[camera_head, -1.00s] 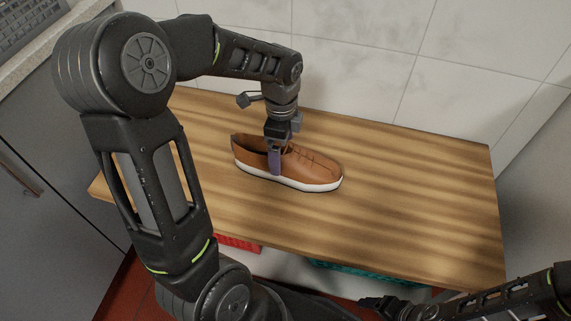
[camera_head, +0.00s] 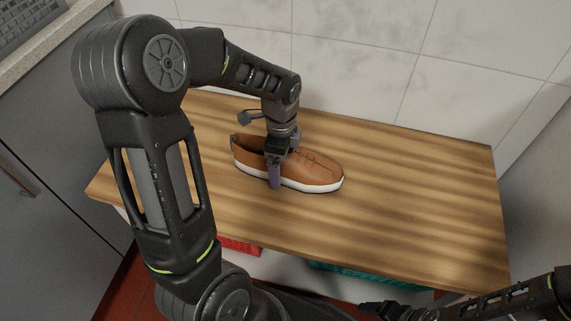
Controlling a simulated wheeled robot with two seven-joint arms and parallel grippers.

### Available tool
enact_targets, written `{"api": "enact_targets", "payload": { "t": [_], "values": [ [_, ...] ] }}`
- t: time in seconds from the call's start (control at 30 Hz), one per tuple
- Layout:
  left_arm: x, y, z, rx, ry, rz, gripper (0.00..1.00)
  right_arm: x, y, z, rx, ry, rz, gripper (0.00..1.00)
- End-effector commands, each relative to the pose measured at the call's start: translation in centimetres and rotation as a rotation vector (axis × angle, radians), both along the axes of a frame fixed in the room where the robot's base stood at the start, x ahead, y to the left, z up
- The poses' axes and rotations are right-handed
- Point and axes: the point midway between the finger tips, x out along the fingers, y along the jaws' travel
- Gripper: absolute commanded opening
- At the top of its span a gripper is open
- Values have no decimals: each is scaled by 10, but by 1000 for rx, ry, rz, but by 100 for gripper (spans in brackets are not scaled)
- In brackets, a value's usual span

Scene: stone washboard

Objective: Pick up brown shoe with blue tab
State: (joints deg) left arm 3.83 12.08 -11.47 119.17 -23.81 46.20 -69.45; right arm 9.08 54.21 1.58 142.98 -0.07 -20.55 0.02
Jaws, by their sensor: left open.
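A brown shoe (camera_head: 315,175) with a white sole lies on the wooden table (camera_head: 420,210), its toe pointing right. My left gripper (camera_head: 276,175) comes down over the middle of the shoe. The other finger is hidden by the gripper and the shoe. The jaws are open around the shoe's middle. No blue tab can be made out. Part of my right arm and its gripper (camera_head: 372,306) shows at the lower right, off the table's front edge; its jaws are unclear.
A tiled wall (camera_head: 350,60) stands behind the table. A red crate (camera_head: 240,246) and a green crate (camera_head: 370,280) sit below the table's front edge. A grey cabinet (camera_head: 50,170) is at the left. The table's right half is clear.

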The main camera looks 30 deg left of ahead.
Motion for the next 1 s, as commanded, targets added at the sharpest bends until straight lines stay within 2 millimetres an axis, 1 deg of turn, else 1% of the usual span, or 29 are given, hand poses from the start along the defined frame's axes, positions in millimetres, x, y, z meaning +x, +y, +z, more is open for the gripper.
{"api": "enact_targets", "payload": {
  "t": [0.3,1.0],
  "values": [
    [0,0,0,0,0,0,95,0,0,0,0,0,0,78],
    [0,0,0,0,0,0,37,0,0,0,0,0,0,78]
  ]
}}
